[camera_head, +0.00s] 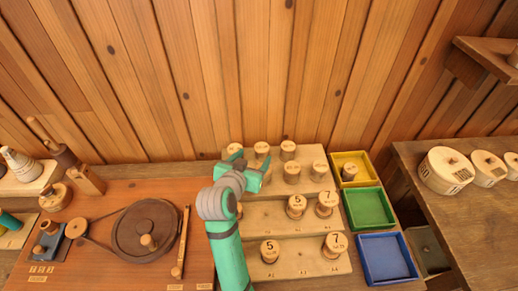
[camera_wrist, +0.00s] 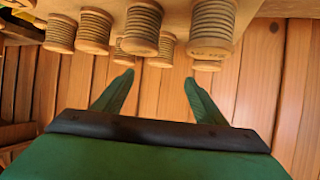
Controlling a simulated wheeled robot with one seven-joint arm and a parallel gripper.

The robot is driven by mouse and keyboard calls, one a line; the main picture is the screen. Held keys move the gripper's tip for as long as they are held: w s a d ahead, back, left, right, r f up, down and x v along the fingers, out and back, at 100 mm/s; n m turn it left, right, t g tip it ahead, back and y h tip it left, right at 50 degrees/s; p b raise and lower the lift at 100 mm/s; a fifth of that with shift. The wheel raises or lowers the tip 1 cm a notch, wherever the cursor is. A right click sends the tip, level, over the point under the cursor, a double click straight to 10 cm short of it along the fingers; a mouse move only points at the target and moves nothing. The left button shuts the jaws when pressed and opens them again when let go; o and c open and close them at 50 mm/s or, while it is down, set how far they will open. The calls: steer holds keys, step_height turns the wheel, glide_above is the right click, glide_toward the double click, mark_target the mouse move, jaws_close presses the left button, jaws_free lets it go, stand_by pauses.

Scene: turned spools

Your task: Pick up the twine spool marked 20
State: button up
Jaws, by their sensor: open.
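My gripper (camera_head: 250,165) is over the left back of the stepped spool rack (camera_head: 260,214), fingers apart. In the wrist view my gripper (camera_wrist: 158,78) is open, with nothing between its fingers. Twine-wound spools show beyond them, including a large spool (camera_wrist: 141,27) and another at the right (camera_wrist: 212,25). No mark 20 is legible, so I cannot tell which spool carries it. In the head view, back-row spools (camera_head: 288,149) have unreadable tops. Front spools read 5 (camera_head: 297,205), 7 (camera_head: 327,203), 5 (camera_head: 270,251) and 7 (camera_head: 335,245). My arm hides part of the rack.
Yellow (camera_head: 371,157), green (camera_head: 350,211) and blue (camera_head: 361,270) trays stand right of the rack. A spool (camera_head: 349,173) is in the yellow one. A board with a wheel (camera_head: 147,230) lies left. Round boxes (camera_head: 446,171) stand on the right table. A plank wall rises behind.

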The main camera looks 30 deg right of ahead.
mark_target(261, 149)
steer(key=x, duration=0.8)
steer(key=shift+w+f, duration=0.15)
steer(key=shift+f, duration=0.05)
steer(key=shift+d+f, duration=0.1)
steer(key=shift+d, duration=0.2)
steer(key=shift+c, duration=0.6)
steer(key=shift+a, duration=0.15)
steer(key=c, duration=1.1)
